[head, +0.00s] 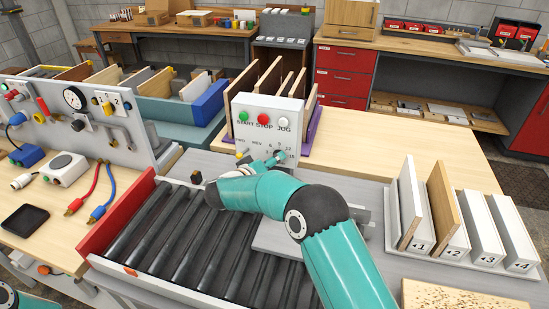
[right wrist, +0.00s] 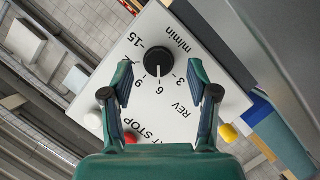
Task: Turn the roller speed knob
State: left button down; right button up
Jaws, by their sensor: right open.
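The roller speed knob (right wrist: 158,61) is round and black with a white pointer line, on a white control box (head: 268,112). In the right wrist view its line points towards the 6 on a printed m/min scale. My right gripper (right wrist: 161,77) is open, its two teal fingers on either side of the knob's near side; I cannot tell whether they touch it. In the head view the right arm reaches over the rollers to the box and partly hides the knob area. The box also carries START, STOP (head: 262,113) and JOG buttons. My left gripper is out of view.
A roller conveyor (head: 170,235) with a red side rail (head: 118,213) lies below the box. Upright boards stand in a numbered rack (head: 450,256) at the right and in a rack behind the box. A grey panel with a gauge (head: 73,98) stands at the left.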

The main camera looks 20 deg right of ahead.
jog(key=shift+x, duration=0.9)
jog(key=shift+c, duration=0.2)
jog(key=c, duration=1.1)
jog(key=shift+s+d+m+t+y+b, duration=0.1)
jog(key=shift+m+t+y+b, duration=0.25)
jog(key=shift+m+y, duration=0.9)
jog(key=shift+s+m+t+y+b, duration=0.15)
jog(key=shift+m+t+y, duration=0.45)
jog(key=shift+m, duration=1.15)
